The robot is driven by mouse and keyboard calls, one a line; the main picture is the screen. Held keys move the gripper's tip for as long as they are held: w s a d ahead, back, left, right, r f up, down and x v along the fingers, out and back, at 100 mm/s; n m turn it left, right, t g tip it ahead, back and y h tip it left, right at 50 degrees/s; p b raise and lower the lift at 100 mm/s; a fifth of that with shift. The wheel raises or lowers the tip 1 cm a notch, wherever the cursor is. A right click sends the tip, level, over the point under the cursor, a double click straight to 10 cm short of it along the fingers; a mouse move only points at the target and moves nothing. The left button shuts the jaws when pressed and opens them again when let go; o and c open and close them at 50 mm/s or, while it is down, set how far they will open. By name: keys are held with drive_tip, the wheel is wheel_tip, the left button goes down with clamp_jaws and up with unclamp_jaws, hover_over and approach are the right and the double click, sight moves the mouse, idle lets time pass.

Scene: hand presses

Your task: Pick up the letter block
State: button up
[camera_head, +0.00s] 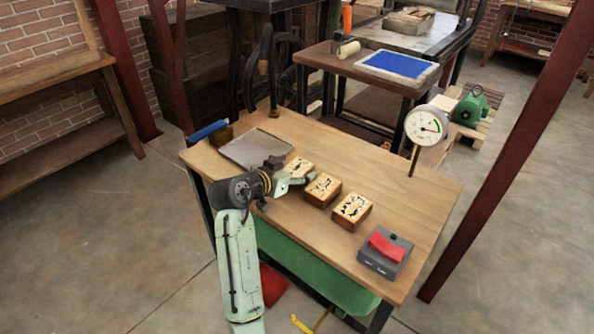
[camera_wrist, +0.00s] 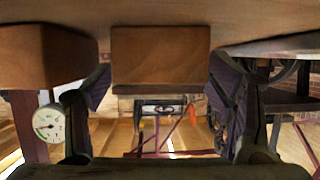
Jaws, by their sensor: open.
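Three wooden blocks with black markings on pale tops lie in a row on the wooden table (camera_head: 420,190): a far-left block (camera_head: 299,165), a middle block (camera_head: 323,189) and a right block (camera_head: 352,209). My gripper (camera_head: 291,175) is low over the table at the near side of the far-left block. In the wrist view my gripper (camera_wrist: 158,88) is open, with a brown block (camera_wrist: 160,55) between and beyond its fingers; this seems to be the far-left one. Another block (camera_wrist: 40,55) stands close beside the left finger. Contact with either cannot be told.
A grey plate (camera_head: 254,148) and a blue roller (camera_head: 207,131) lie at the table's left end. A grey box with a red top (camera_head: 386,247) is at the right front. A dial gauge (camera_head: 426,126) stands at the right back. Bare tabletop lies behind the blocks.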

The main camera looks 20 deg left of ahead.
drive_tip(key=shift+c, duration=0.4)
drive_tip(key=c, duration=1.2)
drive_tip(key=shift+r, duration=0.15)
drive_tip(key=shift+c, duration=0.2)
